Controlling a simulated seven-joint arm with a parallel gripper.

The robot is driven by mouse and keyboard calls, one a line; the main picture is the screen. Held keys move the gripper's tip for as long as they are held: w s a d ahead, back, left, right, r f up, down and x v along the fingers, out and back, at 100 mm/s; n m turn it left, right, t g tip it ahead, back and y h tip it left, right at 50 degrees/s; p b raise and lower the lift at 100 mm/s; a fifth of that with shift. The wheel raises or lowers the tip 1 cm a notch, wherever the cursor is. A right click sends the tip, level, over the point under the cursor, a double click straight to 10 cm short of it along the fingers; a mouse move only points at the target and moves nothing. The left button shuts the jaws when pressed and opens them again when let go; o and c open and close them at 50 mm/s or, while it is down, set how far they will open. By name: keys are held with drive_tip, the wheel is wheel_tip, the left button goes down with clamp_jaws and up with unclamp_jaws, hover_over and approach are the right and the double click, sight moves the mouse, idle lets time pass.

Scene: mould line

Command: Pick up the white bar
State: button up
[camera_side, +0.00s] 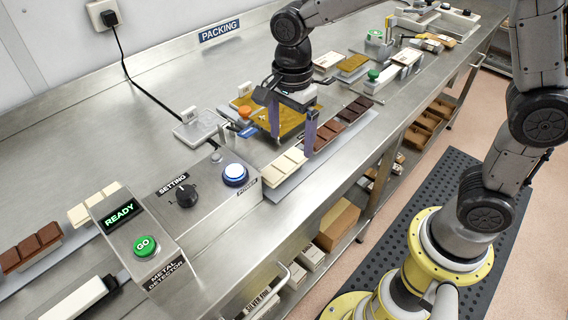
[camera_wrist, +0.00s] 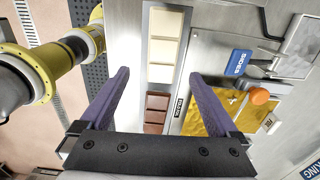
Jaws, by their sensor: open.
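A white bar (camera_side: 284,168) of several segments lies on a narrow grey strip (camera_side: 292,183) near the bench's front edge. The white bar also shows in the wrist view (camera_wrist: 165,45), ahead of my fingertips. My gripper (camera_side: 291,143) hangs over the strip with its two purple fingers apart and nothing held. In the wrist view my gripper (camera_wrist: 160,76) has the near end of the white bar and a brown bar (camera_wrist: 156,112) showing in the gap between its fingers. I cannot tell the exact height of the fingertips above the bars.
Brown bars (camera_side: 327,134) lie behind the white bar on the strip. A gold sheet (camera_side: 290,122) and an orange knob (camera_side: 245,112) are beside my gripper. The metal detector box (camera_side: 145,238) stands left. Another white bar (camera_side: 95,204) lies beyond it.

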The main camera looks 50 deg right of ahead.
sight(289, 159)
wheel_tip(289, 159, down, 5)
drive_tip(key=shift+w, duration=0.15)
drive_tip(key=c, duration=1.5)
drive_tip(key=shift+o, duration=0.2)
drive_tip(key=shift+r, duration=0.15)
